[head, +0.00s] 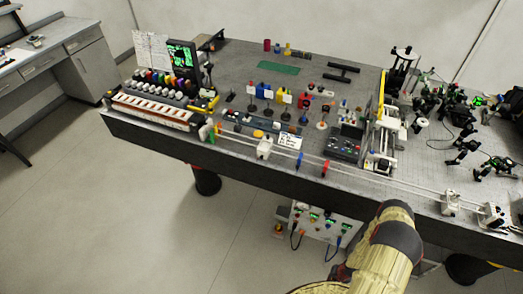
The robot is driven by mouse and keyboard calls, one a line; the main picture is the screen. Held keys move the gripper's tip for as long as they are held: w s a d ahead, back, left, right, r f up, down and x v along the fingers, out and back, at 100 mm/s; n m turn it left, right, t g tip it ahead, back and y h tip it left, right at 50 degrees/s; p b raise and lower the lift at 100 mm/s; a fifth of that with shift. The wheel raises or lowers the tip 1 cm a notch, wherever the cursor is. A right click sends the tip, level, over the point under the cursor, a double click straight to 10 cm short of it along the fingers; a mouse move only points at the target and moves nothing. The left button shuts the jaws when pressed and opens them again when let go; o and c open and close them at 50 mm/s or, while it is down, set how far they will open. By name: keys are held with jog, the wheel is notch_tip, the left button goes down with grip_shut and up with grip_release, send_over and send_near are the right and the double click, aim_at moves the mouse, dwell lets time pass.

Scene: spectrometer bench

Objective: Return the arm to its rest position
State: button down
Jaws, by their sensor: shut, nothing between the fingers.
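My arm shows at the bottom right of the head view, in front of the bench, as a thick yellow link with a dark band.
A rail (340,173) runs along the bench's front edge, carrying small holders. A keyboard-like rack (150,108) stands at the left, dark optical mounts (468,145) at the right. A white box (318,224) with cables hangs below. The floor at left is clear.

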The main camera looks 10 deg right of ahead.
jog(key=w+d+r+n+g+b, duration=0.1)
jog(key=w+d+r+g+b, duration=0.15)
jog(key=r, duration=0.55)
jog(key=w+d+r+g+b, duration=0.1)
jog(key=w+d+r, duration=0.2)
jog(key=r, duration=0.6)
jog(key=w+a+r+n+b, duration=0.1)
jog(key=w+a+r+b, duration=0.15)
jog(key=r, duration=0.75)
jog(key=w+a+r+n+b, duration=0.1)
jog(key=a+r+b, duration=0.15)
jog(key=r, duration=0.75)
jog(key=s+a+r+n+t+b, duration=0.2)
jog(key=s+a+r+t+b, duration=0.2)
jog(key=a+r+b, duration=0.5)
jog(key=s+a+r+n+t+h+b, duration=0.1)
jog(key=s+a+r+n+t+b, duration=0.1)
jog(key=a+r+b, duration=0.7)
jog(key=shift+s+a+r+n+t, duration=0.4)
jog(key=shift+s+a+r+t, duration=0.6)
jog(key=shift+a+r, duration=2.7)
jog(key=shift+w+d+r, duration=0.1)
jog(key=shift+d+r, duration=0.2)
jog(key=shift+f, duration=0.1)
